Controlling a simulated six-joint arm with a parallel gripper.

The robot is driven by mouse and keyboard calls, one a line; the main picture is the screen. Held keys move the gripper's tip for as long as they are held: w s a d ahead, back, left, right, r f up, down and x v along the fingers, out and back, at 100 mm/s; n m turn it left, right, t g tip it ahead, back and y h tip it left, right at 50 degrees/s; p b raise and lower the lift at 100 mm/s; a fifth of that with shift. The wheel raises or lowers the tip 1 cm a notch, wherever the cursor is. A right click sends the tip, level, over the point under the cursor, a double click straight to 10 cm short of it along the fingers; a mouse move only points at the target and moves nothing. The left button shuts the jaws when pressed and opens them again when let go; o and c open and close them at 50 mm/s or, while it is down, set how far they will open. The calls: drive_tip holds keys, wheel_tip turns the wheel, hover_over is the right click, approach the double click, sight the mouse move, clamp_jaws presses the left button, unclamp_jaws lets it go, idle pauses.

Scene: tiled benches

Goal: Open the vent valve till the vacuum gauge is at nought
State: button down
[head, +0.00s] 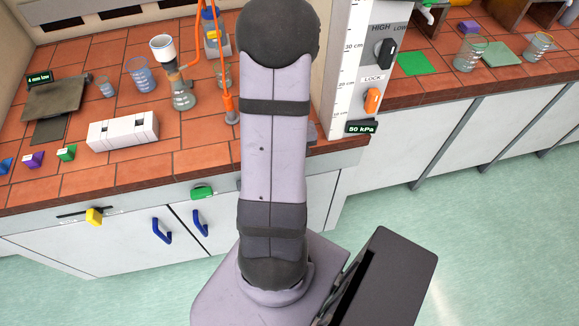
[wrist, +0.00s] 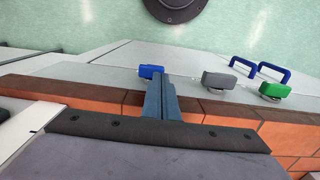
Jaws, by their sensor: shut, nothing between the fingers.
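The gauge display (head: 361,127) reads 50 kPa at the foot of the white scale panel in the head view. My gripper (wrist: 160,79) is shut and empty in the wrist view, its fingers over the bench's front edge. A blue knob (wrist: 151,71) is right by the fingertips; I cannot tell if they touch. A grey knob (wrist: 219,79) and a green knob (wrist: 274,90) sit to the right along the front panel. The green knob also shows in the head view (head: 203,192). No label shows which knob is the vent valve. My arm hides the gripper in the head view.
A flask (head: 182,95) with a funnel (head: 162,45) and orange tubing (head: 220,50) stands on the tiled bench. Beakers, a white block (head: 123,131) and small coloured blocks stand left. A yellow knob (head: 94,216) and blue door handles (head: 162,230) are on the front.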

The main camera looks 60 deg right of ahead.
drive_tip(key=shift+f, duration=1.5)
drive_tip(key=shift+w+a+f, duration=0.3)
drive_tip(key=shift+w+a, duration=0.1)
drive_tip(key=shift+w+a+f, duration=0.35)
drive_tip(key=shift+f, duration=0.25)
drive_tip(key=shift+w+a+f, duration=0.3)
drive_tip(key=shift+f, duration=0.25)
drive_tip(key=shift+s+d, duration=0.1)
idle(1.4)
